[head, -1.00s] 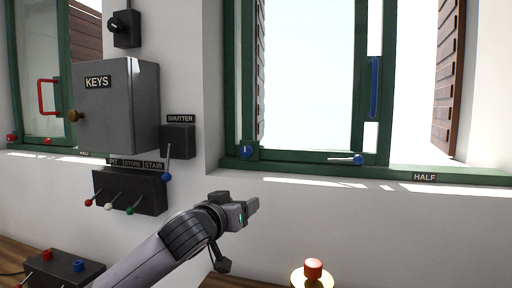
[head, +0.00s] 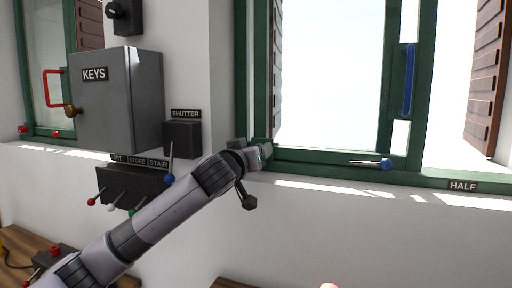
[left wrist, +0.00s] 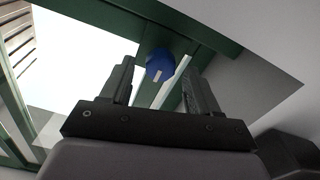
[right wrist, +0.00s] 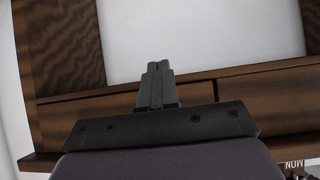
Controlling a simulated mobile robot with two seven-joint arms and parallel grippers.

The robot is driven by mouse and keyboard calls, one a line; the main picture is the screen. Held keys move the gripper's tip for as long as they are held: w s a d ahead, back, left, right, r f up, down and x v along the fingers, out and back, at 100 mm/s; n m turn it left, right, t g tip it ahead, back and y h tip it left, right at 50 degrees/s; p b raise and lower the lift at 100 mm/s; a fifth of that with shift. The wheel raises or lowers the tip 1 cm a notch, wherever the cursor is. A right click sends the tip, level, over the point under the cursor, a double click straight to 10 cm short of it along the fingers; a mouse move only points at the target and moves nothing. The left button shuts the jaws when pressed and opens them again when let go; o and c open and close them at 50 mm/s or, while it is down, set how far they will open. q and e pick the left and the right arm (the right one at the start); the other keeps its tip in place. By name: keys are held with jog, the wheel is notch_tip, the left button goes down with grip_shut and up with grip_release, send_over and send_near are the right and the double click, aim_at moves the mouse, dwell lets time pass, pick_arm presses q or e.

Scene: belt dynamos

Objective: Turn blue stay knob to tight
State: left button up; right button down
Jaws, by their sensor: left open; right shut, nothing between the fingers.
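A silver lever with a blue ball end (head: 386,164) lies on the lower window frame further right. My right gripper (right wrist: 158,84) is shut and empty, in front of dark wooden furniture.
A grey KEYS cabinet (head: 100,100), a SHUTTER box (head: 182,140) with a blue-tipped lever and a dark switch box (head: 122,186) are on the wall beside my left arm. A blue handle (head: 408,80) is on the window sash. A HALF label (head: 463,186) marks the sill.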

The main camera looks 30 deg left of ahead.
pick_arm(q)
jog(key=shift+x, duration=0.8)
pick_arm(e)
jog(key=shift+r, duration=0.3)
pick_arm(q)
jog(key=c, duration=1)
jog(key=shift+c, duration=0.2)
